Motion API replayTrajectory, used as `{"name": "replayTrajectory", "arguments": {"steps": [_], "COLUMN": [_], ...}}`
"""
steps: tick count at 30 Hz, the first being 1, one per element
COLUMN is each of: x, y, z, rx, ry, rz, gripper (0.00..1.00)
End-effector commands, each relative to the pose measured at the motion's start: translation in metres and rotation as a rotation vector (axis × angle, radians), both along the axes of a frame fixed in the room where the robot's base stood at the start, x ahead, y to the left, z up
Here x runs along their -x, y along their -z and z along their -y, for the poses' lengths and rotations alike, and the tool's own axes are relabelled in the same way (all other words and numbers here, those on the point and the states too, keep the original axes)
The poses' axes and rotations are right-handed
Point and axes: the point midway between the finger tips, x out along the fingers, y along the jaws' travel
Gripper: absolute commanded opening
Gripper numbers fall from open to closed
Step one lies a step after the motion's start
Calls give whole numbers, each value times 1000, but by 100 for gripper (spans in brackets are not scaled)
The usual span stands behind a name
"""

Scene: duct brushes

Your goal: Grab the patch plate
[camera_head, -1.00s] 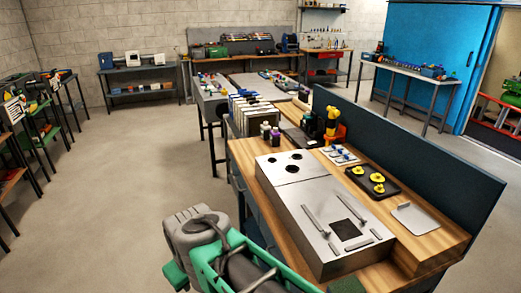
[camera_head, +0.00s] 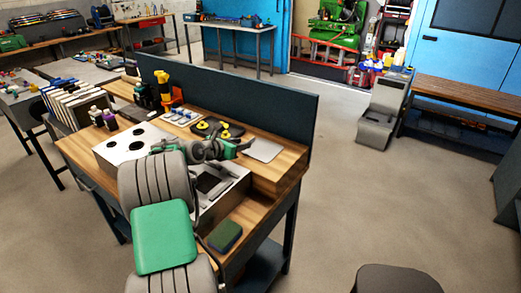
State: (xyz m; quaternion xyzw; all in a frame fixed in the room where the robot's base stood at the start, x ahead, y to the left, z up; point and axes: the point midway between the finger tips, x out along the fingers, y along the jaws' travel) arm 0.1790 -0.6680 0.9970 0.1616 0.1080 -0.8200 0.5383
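A thin light-grey flat plate (camera_head: 264,150), which looks like the patch plate, lies on the right end of the wooden bench top, right of the black tray. My gripper (camera_head: 246,147) is above the bench, close to the plate's left side in the picture. It is small and dark here, so its finger gap and any contact with the plate are unclear. My arm reaches in from the lower left and hides part of the metal duct box (camera_head: 128,142).
A black tray (camera_head: 232,131) with yellow parts and a white tray (camera_head: 182,117) with small parts sit behind my gripper. A dark upright panel (camera_head: 280,110) runs along the bench's back. A green-topped pad (camera_head: 225,236) lies at the front.

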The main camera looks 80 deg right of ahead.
Motion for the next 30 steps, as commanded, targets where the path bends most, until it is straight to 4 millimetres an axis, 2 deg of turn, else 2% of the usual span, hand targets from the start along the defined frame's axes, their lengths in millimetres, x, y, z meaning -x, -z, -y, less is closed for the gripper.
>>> {"name": "replayTrajectory", "arguments": {"steps": [6, 14, 26, 30], "x": [9, 11, 11, 10], "y": [14, 17, 17, 17], "z": [34, 40, 40, 39], "rx": [0, 0, 0, 0], "ry": [2, -1, -1, -1], "rz": [2, 3, 4, 4], "gripper": [32, 32, 1, 0]}}
